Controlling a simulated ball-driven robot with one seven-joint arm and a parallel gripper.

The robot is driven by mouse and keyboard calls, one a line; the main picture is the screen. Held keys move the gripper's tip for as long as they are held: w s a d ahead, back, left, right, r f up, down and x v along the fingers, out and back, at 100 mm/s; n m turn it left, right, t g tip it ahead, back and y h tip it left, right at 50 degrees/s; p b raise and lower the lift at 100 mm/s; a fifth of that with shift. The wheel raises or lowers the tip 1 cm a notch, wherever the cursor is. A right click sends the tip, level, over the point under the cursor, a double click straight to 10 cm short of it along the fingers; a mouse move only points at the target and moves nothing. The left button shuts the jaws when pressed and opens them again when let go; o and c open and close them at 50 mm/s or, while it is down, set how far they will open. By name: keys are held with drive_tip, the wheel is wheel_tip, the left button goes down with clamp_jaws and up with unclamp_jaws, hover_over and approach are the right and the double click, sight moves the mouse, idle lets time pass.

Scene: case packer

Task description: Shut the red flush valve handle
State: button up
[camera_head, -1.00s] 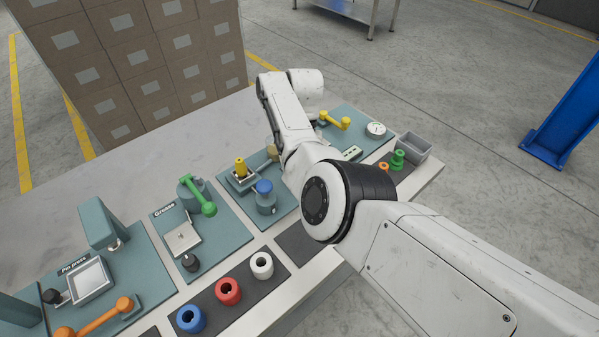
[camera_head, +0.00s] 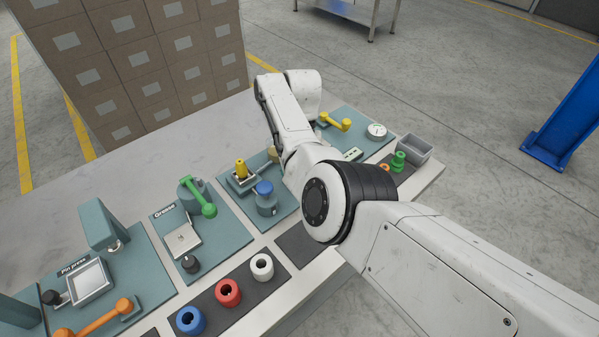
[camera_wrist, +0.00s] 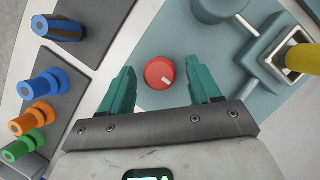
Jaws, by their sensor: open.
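A round red knob (camera_wrist: 159,73) with a white pointer mark is in the middle of the wrist view, on a grey-blue panel. It appears to be the red flush valve handle. My gripper (camera_wrist: 160,76) is open, with one green finger on each side of the knob. A gap shows between the knob and each finger; how far the fingertips are above the panel I cannot tell. In the head view my arm hides both the red knob and my gripper.
In the wrist view, blue (camera_wrist: 38,90), orange (camera_wrist: 35,118) and green (camera_wrist: 24,146) parts stand at the left. A grey-blue round part (camera_wrist: 218,8) and a metal fixture with a yellow part (camera_wrist: 300,58) are at upper right. The panel around the knob is bare.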

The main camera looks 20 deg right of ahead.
drive_tip(key=b+v, duration=0.2)
drive_tip(key=v, duration=0.8)
drive_tip(key=shift+r+b, duration=0.35)
drive_tip(key=shift+b, duration=0.05)
drive_tip(key=shift+w+r, duration=0.1)
